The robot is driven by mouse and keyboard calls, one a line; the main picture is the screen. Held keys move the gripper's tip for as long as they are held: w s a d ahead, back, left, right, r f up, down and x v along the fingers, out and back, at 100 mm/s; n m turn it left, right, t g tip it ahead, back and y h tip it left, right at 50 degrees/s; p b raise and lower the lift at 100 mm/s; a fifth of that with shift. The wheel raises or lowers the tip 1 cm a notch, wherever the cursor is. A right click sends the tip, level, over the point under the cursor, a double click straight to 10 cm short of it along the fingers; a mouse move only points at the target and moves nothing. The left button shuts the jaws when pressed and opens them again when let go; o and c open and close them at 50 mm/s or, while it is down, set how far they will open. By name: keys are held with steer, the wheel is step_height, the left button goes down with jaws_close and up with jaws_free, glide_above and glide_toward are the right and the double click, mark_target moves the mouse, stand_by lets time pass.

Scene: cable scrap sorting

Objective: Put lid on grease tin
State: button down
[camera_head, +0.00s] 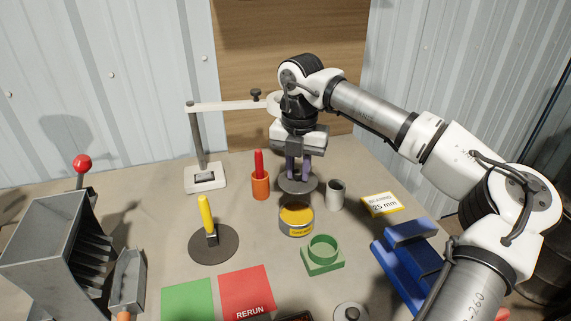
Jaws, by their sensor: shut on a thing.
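The grease tin (297,220) stands open on the table, a grey tin with a yellow label and yellow grease showing at its top. My gripper (298,176) points down just behind the tin in the picture, its purple fingers shut on a round grey lid (298,188). The lid looks roughly level and appears apart from the tin, with its front edge close to the tin's far rim in this view. Its exact height above the table is hard to tell. The fingers hide part of the lid's middle.
An orange cup with a red stick (260,184) stands left of the lid, a grey cylinder (336,194) right. A green ring block (323,254) lies in front. A white stand (205,178) reaches behind my gripper. A yellow-handled disc (213,245) and blue block (409,255) flank the area.

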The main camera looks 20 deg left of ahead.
steer(key=shift+f+b, duration=2.9)
steer(key=shift+f, duration=1.85)
steer(key=c, duration=1.2)
jaws_free()
